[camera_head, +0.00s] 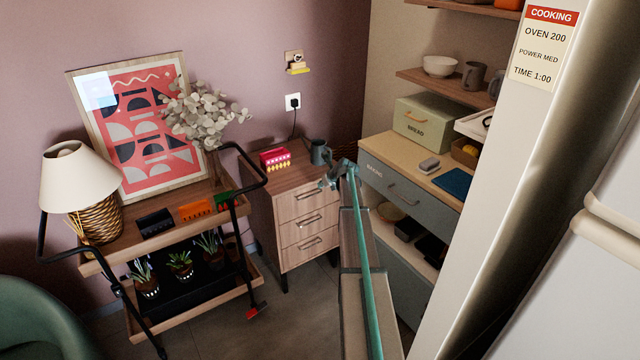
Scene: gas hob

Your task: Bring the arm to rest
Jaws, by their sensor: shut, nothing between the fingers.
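A slim teal bar (362,260) runs up from the bottom middle.
A trolley (90,268) with a lamp (78,178), a framed print (140,130) and plants stands at left. A drawer cabinet (306,205) stands behind. Shelving with a bread box (422,122) is at right. A pale panel with a cooking card (543,45) blocks the right side.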

